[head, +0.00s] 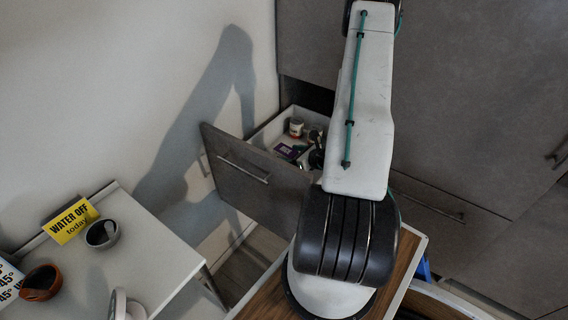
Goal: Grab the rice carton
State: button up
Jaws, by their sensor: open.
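The rice carton cannot be made out for sure. The open drawer (236,161) holds several small items, among them a small white jar with a reddish band (296,128) and a dark purple packet (290,151) lying flat. My arm rises through the middle of the head view and hides the drawer's right part. A dark shape beside the arm, over the drawer's right side, looks like part of my gripper (317,150). It is mostly hidden behind my arm, and no item shows clearly between its fingers.
A white table (160,246) at lower left holds a yellow "WATER OFF today" sign (71,220), a dark grey bowl (102,234) and a brown bowl (41,283). Grey cabinet fronts (470,100) fill the right. The pulled-out drawer front stands between the table and my arm.

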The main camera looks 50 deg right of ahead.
jog(key=shift+x, duration=1.45)
grip_shut()
jog(key=shift+r, duration=0.1)
